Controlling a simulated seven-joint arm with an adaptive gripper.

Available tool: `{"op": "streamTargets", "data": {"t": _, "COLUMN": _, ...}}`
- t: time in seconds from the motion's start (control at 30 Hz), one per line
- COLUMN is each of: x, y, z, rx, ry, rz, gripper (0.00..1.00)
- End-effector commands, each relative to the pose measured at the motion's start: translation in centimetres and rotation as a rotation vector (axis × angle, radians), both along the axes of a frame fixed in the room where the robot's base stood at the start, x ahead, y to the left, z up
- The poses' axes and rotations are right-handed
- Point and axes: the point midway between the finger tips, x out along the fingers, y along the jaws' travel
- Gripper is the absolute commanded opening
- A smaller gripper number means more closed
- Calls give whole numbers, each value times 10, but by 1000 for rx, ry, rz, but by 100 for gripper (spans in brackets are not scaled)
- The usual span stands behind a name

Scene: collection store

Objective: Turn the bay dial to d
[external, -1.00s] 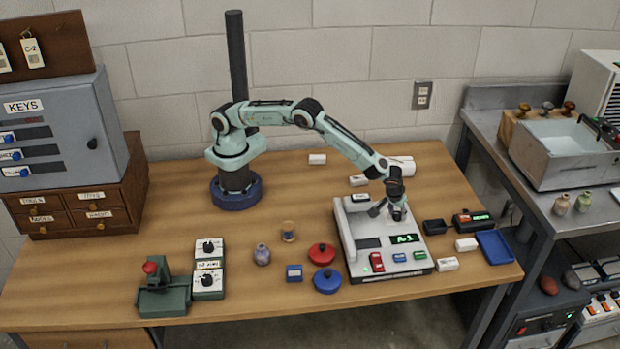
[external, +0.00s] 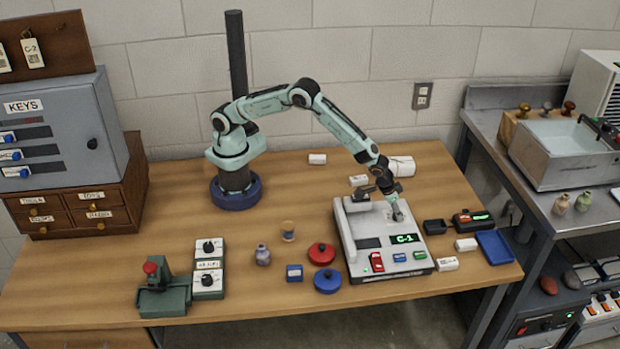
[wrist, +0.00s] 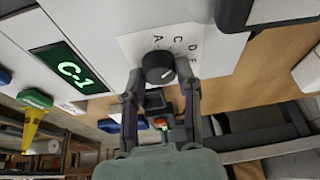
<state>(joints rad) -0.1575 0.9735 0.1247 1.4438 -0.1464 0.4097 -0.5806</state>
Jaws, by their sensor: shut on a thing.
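The bay dial (wrist: 158,66) is a dark round knob on a white lettered plate (wrist: 133,45). In the wrist view I read A, C, D and what looks like E around it. My gripper (wrist: 161,82) is shut on the dial, with one finger on each side. In the external view my gripper (external: 394,206) is down at the top right of the grey console (external: 352,238) and mostly hides the dial. The console's green display (external: 405,239) reads C-1, and the wrist view also shows this display (wrist: 70,69).
The table's middle is mostly clear.

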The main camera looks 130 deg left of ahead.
Motion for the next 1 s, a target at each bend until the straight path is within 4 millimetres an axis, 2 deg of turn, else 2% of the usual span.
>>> {"op": "streamTargets", "data": {"t": 0.2, "x": -1, "y": 1, "z": -1, "rx": 0, "ry": 0, "rz": -179, "gripper": 0}}
{"op": "streamTargets", "data": {"t": 0.5, "x": -1, "y": 2, "z": -2, "rx": 0, "ry": -1, "rz": -348, "gripper": 0}}
{"op": "streamTargets", "data": {"t": 1.0, "x": -2, "y": 2, "z": -2, "rx": 0, "ry": 1, "rz": -420, "gripper": 0}}
